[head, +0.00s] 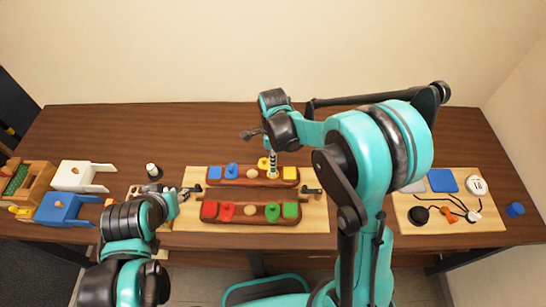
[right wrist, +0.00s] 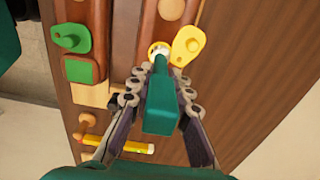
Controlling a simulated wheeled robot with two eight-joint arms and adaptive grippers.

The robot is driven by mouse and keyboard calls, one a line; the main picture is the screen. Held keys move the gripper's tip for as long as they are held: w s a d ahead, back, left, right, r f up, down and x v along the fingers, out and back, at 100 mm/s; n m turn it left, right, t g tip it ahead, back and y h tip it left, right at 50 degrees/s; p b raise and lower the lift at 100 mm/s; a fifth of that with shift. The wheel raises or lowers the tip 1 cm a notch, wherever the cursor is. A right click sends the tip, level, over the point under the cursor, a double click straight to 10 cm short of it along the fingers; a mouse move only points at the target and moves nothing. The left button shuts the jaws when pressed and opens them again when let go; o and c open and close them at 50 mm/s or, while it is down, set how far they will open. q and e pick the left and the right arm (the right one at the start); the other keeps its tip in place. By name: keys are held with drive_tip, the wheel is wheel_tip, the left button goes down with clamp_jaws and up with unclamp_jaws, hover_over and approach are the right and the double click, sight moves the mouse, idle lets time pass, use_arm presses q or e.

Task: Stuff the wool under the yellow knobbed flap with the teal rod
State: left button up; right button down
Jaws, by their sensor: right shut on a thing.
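The teal rod (right wrist: 162,98) is held in my right gripper (right wrist: 160,92), whose fingers are closed around it in the right wrist view. Its far end reaches a white tuft, likely the wool (right wrist: 158,49), inside a round yellow-rimmed opening. I cannot tell whether the rod touches the wool. The yellow knobbed flap (right wrist: 188,45) sits beside the opening, turned to the side. In the head view my right gripper (head: 273,165) points down at the far wooden bar (head: 245,182), by the yellow flap (head: 263,162). My left gripper (head: 185,192) is low by the board's left edge; its jaw state is unclear.
The near bar (head: 255,221) carries red and green parts. A pale board (head: 315,217) lies beneath both bars. A yellow pencil-like piece (right wrist: 125,146) lies near my right fingers. The table's back is clear.

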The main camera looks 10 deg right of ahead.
drive_tip(key=shift+f+b, duration=1.55)
drive_tip(key=shift+f, duration=0.2)
idle(0.3)
idle(0.8)
idle(0.3)
drive_tip(key=shift+r+p, duration=0.3)
drive_tip(key=shift+r, duration=0.2)
drive_tip(key=shift+r+p, duration=2.35)
drive_tip(key=shift+r, duration=1.15)
drive_tip(key=shift+s+f, duration=0.1)
